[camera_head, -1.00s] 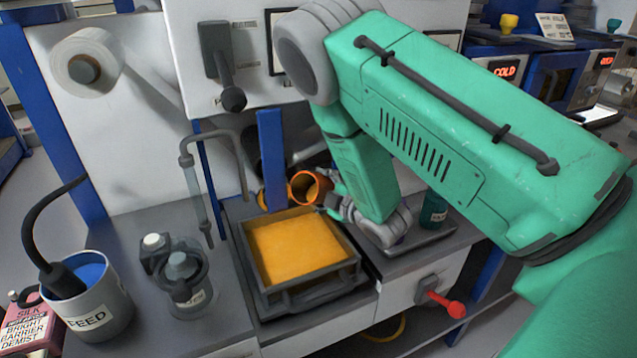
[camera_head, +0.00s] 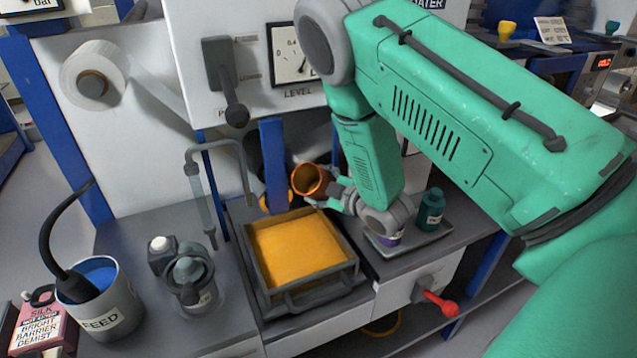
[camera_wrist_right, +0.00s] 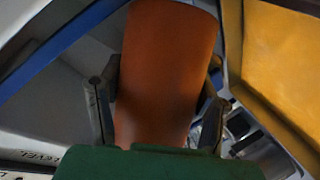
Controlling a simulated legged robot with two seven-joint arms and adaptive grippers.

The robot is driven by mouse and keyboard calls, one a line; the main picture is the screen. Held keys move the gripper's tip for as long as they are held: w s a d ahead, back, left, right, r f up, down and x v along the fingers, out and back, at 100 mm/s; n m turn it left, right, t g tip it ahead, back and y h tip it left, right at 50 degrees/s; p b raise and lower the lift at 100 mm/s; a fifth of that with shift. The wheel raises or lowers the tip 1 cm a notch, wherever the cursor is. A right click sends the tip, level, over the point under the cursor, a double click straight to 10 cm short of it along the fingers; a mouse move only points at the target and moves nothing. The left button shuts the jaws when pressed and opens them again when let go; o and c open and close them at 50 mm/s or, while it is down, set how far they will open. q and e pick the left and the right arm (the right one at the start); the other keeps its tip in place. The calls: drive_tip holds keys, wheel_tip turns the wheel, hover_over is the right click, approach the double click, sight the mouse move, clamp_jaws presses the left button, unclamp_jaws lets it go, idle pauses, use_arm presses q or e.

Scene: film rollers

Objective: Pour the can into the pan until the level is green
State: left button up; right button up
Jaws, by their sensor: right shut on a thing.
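The orange can (camera_head: 309,181) is tilted at the back right corner of the pan, its open mouth facing the head camera. My right gripper (camera_head: 335,190) is shut on it; the right wrist view shows the can (camera_wrist_right: 165,75) between both fingers (camera_wrist_right: 158,110). The square grey pan (camera_head: 312,292) holds a flat orange-yellow fill and also shows in the right wrist view (camera_wrist_right: 285,60). I see no clear stream from the can. The level gauge (camera_head: 292,55) is partly behind my arm, and its colour zones are unclear. My left gripper is out of view.
A feed bucket (camera_head: 115,312) with a black hose stands at the left, near a glass jar (camera_head: 192,283) and a bent pipe (camera_head: 203,200). A dark green bottle (camera_head: 431,208) stands on a tray at the right. A red-handled lever (camera_head: 440,302) sticks out below.

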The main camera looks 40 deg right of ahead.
drive_tip(key=shift+r, duration=0.1)
idle(0.5)
drive_tip(key=r+m+p, duration=0.1)
drive_tip(key=p, duration=0.2)
drive_tip(key=shift+r+m+g+y, duration=0.1)
drive_tip(key=shift+m+g+y, duration=0.2)
drive_tip(key=shift+r+m+g+y+p, duration=0.3)
drive_tip(key=shift+r+m+y+p, duration=0.15)
drive_tip(key=shift+m+p, duration=0.55)
drive_tip(key=shift+f, duration=0.1)
wheel_tip(320, 180, up, 3)
drive_tip(key=m+y+p, duration=0.1)
drive_tip(key=p, duration=0.3)
drive_tip(key=shift+r+m+g+y+p, duration=0.5)
drive_tip(key=shift+r+m+p, duration=0.3)
drive_tip(key=shift+r+p, duration=0.75)
